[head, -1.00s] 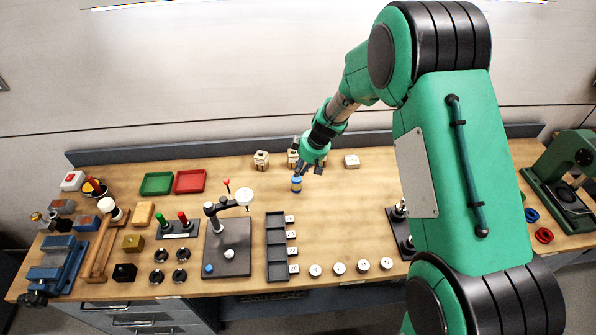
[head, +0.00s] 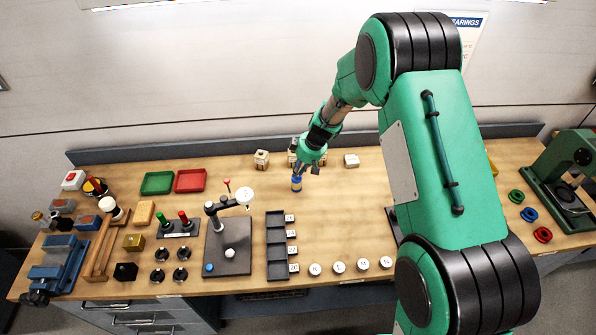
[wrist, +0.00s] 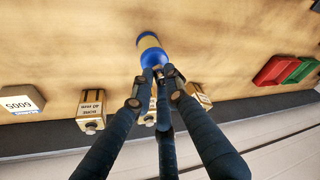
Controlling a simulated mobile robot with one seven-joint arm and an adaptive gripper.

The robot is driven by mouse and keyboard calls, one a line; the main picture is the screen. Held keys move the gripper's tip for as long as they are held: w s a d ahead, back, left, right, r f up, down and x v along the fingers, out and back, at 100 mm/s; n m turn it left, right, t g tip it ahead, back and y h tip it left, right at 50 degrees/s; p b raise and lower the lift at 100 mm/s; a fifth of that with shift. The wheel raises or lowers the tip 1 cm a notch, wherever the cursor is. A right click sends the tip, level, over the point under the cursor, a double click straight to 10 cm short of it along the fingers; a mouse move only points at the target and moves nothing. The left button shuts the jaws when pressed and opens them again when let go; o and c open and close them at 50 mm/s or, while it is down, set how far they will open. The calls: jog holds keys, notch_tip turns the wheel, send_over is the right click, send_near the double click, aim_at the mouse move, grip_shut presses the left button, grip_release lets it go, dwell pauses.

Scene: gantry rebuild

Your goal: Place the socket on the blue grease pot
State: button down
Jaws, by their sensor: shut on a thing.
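The blue grease pot (head: 296,184) stands upright on the bench, with a yellow band around its middle. It also shows in the wrist view (wrist: 151,47), just beyond my fingertips. My gripper (head: 302,172) points down at the pot's top. In the wrist view, my fingers (wrist: 160,73) are drawn together at the pot's blue upper end. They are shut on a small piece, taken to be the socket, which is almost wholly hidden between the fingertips. I cannot tell whether it touches the pot.
Small labelled boxes stand behind the pot, one to the left (head: 261,160) and a pale one to the right (head: 351,161). A black slotted tray (head: 276,267) lies in front. Red (head: 190,181) and green (head: 157,183) trays lie left.

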jog(key=shift+f, duration=0.35)
jog(key=shift+f, duration=0.15)
jog(key=c, duration=1.7)
grip_release()
jog(key=shift+d+r, duration=0.1)
jog(key=shift+r, duration=0.45)
jog(key=v, duration=1.1)
jog(key=shift+s+r+b, duration=0.1)
jog(key=shift+s+b, duration=0.05)
jog(key=shift+b, duration=0.15)
